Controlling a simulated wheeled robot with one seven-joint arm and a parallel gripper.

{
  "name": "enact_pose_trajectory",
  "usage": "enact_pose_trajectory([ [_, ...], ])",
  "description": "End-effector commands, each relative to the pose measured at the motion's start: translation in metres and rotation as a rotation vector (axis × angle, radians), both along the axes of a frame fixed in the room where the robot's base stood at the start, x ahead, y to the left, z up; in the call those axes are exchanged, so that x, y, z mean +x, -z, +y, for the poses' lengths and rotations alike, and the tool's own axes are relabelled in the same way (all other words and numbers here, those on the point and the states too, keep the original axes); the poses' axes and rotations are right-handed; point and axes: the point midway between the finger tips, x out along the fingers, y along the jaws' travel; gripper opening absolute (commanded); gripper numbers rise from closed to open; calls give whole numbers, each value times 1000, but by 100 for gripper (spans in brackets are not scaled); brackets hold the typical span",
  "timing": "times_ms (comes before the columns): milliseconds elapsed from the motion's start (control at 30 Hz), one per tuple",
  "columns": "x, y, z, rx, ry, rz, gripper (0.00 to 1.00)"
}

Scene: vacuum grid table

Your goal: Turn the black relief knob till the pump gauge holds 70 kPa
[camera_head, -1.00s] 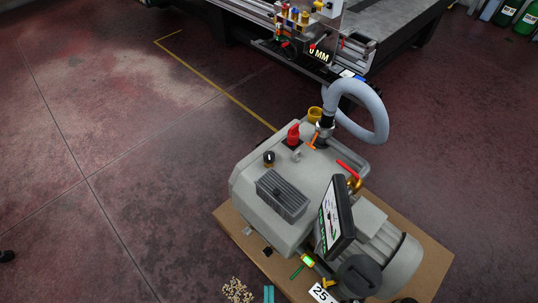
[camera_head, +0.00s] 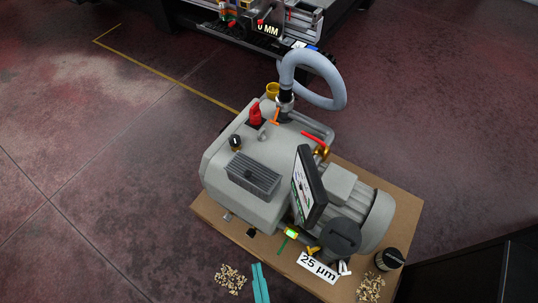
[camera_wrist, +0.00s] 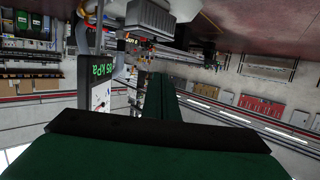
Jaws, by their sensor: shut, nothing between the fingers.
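A small black knob (camera_head: 235,143) with a pale mark on top stands on the left top of the grey vacuum pump (camera_head: 222,190). A dark-framed display panel (camera_head: 309,188) stands on the pump, seen at a steep angle, its reading illegible in the head view. In the wrist view a gauge display (camera_wrist: 98,65) shows green characters, upside down, that look like 85 kPa. My gripper (camera_wrist: 162,78) shows in the wrist view as dark green fingers, shut and empty.
Open floor (camera_head: 90,210) lies left.

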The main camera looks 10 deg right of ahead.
Motion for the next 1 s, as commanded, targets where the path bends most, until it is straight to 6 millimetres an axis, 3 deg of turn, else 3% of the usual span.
enact_pose_trajectory([
  [467,0,0,0,0,0,0,0],
  [667,0,0,0,0,0,0,43],
  [700,0,0,0,0,0,0,43],
  [767,0,0,0,0,0,0,31],
  [1000,0,0,0,0,0,0,31],
])
